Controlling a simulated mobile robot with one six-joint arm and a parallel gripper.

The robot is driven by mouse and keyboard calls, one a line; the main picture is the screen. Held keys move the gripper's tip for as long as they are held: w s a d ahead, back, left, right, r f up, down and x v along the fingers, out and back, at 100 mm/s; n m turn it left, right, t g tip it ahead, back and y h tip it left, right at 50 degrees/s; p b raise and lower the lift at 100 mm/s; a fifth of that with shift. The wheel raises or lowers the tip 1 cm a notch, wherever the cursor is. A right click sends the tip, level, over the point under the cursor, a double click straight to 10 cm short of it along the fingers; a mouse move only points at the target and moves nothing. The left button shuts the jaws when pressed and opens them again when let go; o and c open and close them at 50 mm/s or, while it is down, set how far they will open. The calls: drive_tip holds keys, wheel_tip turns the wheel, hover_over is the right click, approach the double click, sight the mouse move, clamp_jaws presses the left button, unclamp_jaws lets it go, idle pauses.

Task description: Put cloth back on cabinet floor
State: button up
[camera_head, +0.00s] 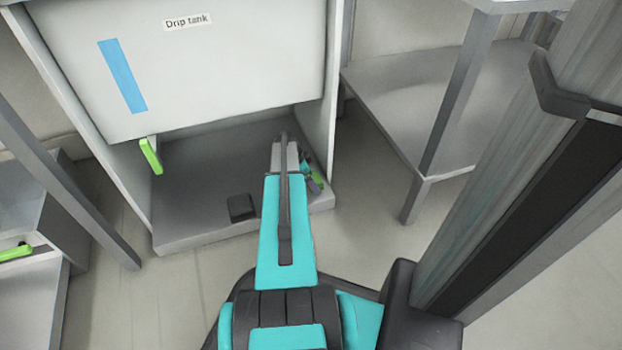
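The cabinet (345,60) has a white panel labelled "Drip tank" across its upper part. My teal arm reaches forward to the right part of this space. My gripper (314,182) shows only as small dark, teal and purplish parts beside the arm's far end, low near the floor's right side. Its fingers are too small and covered to read. I cannot make out a cloth; it may be hidden by the arm.
A small dark block (241,207) sits on the cabinet floor near its front edge. A green handle (150,155) hangs below the panel's left end. Grey shelves with posts stand at right (430,120) and left (45,225). The floor at front left is clear.

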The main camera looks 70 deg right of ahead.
drive_tip(key=p+v, duration=0.4)
drive_tip(key=v, duration=0.8)
drive_tip(key=shift+r, duration=0.15)
idle(0.6)
